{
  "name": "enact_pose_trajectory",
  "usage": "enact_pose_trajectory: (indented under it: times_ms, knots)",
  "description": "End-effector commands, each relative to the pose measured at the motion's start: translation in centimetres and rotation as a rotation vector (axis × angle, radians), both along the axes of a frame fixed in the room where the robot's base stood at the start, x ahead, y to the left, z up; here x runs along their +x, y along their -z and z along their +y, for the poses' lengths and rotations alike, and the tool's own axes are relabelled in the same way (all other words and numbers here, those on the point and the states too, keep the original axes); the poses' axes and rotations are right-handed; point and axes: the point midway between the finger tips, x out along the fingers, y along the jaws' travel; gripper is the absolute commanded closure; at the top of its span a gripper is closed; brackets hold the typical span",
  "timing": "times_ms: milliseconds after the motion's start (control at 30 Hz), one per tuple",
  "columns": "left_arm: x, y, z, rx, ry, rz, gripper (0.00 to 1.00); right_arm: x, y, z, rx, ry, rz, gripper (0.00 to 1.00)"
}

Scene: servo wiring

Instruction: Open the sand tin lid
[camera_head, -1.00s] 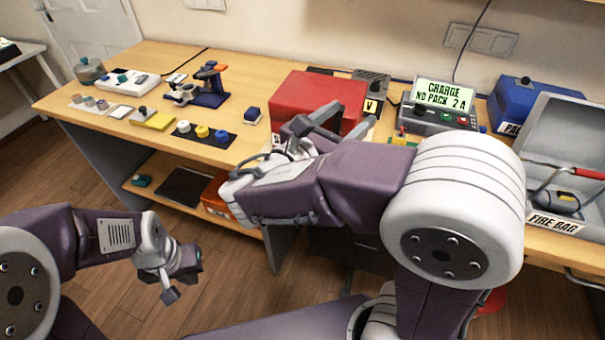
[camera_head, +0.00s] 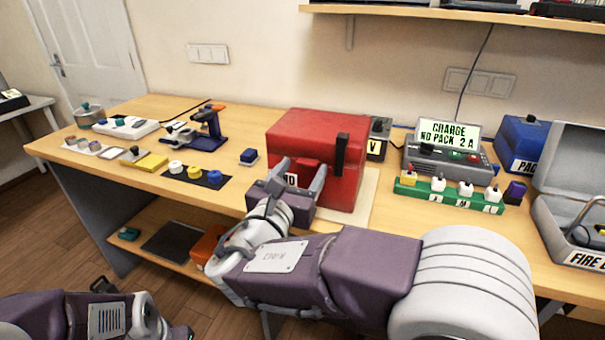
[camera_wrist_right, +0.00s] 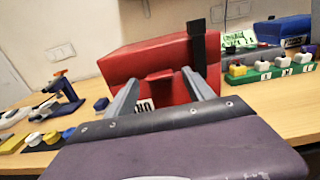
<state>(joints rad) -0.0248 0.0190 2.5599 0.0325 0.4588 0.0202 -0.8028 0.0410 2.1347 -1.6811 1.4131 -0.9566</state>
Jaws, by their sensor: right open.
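The sand tin (camera_head: 301,158) is a large red box on the bench, with a dark upright strip at its right front edge and a label partly reading "ND". Its lid (camera_head: 323,127) looks closed. A red tab (camera_wrist_right: 158,85) sticks out of its front. My right gripper (camera_head: 300,172) is open in front of the tin, with its two fingers on either side of the red tab; whether they touch it cannot be told. The fingers also show in the right wrist view (camera_wrist_right: 160,98). My left arm is at the lower left; its gripper (camera_head: 103,288) shows only partly and its jaws are unclear.
A green rack (camera_head: 448,195) with white blocks stands right of the tin, before the charger (camera_head: 447,158). The open fire bag box (camera_head: 570,238) is at far right. A blue tool stand (camera_head: 208,130) and small coloured parts are left. A shelf (camera_head: 480,20) hangs above.

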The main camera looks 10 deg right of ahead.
Motion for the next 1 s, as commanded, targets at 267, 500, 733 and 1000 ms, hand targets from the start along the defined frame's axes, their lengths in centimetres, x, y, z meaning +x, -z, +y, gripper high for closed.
enact_pose_trajectory:
  times_ms: [267, 500, 733, 1000]
  knots:
    - [0.0, 0.1, 0.0, 0.0, 0.0, 0.0, 1.0, 0.6, 0.0, -0.4, -0.001, -0.001, 0.001, 0.38]
    - [0.0, 0.1, 0.0, 0.0, 0.0, 0.0, 1.0, 0.6, 0.0, -0.4, -0.001, -0.001, 0.001, 0.88]
    - [0.0, 0.0, 0.0, 0.0, 0.0, 0.0, 1.0, 0.6, 0.0, -0.4, 0.0, -0.001, 0.001, 1.0]
    - [0.0, -3.6, 0.0, 0.0, 0.0, 0.0, 1.0, 0.6, -2.3, -0.4, 0.031, -0.001, 0.048, 1.0]
